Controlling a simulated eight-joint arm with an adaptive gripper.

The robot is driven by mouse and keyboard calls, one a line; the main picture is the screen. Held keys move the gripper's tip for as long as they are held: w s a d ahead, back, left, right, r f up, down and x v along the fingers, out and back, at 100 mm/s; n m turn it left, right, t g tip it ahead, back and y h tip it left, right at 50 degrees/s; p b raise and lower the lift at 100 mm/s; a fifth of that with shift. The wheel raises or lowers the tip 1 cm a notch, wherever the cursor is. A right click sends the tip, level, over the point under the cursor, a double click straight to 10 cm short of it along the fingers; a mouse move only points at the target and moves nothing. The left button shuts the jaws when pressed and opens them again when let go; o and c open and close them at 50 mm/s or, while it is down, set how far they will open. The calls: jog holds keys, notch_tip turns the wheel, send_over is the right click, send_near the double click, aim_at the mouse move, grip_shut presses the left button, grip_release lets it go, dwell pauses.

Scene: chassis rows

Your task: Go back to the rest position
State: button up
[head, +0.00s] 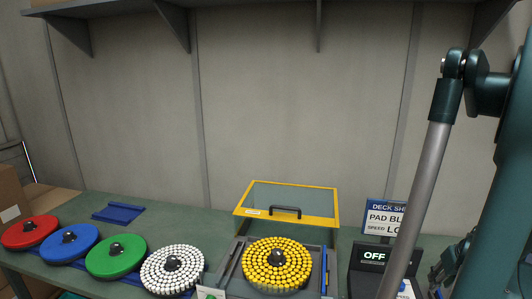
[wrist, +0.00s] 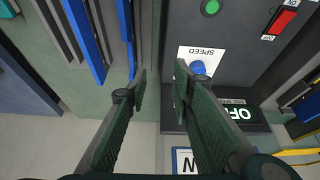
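My gripper (wrist: 159,90) shows in the wrist view with its two dark green fingers apart and nothing between the tips. It hangs over the edge of a dark control panel (wrist: 232,62).
A yellow-framed lid (head: 287,203) stands raised behind a yellow pad (head: 277,264). Red (head: 30,232), blue (head: 69,244), green (head: 116,256) and white (head: 172,269) pads line the bench at left. The panel's display (head: 373,256) reads OFF. A shelf (head: 250,5) overhangs the back wall.

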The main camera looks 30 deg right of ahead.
jog(key=w+a+r+n+t, duration=0.1)
jog(key=w+a+r, duration=0.3)
jog(key=w+a, duration=0.5)
jog(key=w+a+r+n, duration=0.1)
jog(key=w+a+r, duration=0.3)
jog(key=w+a, duration=0.55)
jog(key=w+a+r+n+t, duration=0.1)
jog(key=w+a+r, duration=0.4)
jog(key=a, duration=0.7)
jog(key=a+n+y, duration=0.1)
jog(key=a+n, duration=0.1)
jog(key=a, duration=1)
jog(key=s+a+r+n+t+y, duration=0.1)
jog(key=a, duration=1.1)
jog(key=s+a+n+y+b, duration=0.1)
jog(key=a+n, duration=0.1)
jog(key=a, duration=1)
jog(key=shift+s+r+n+t, duration=0.2)
jog(key=shift+r+n+t, duration=0.1)
jog(key=shift+r+t, duration=0.1)
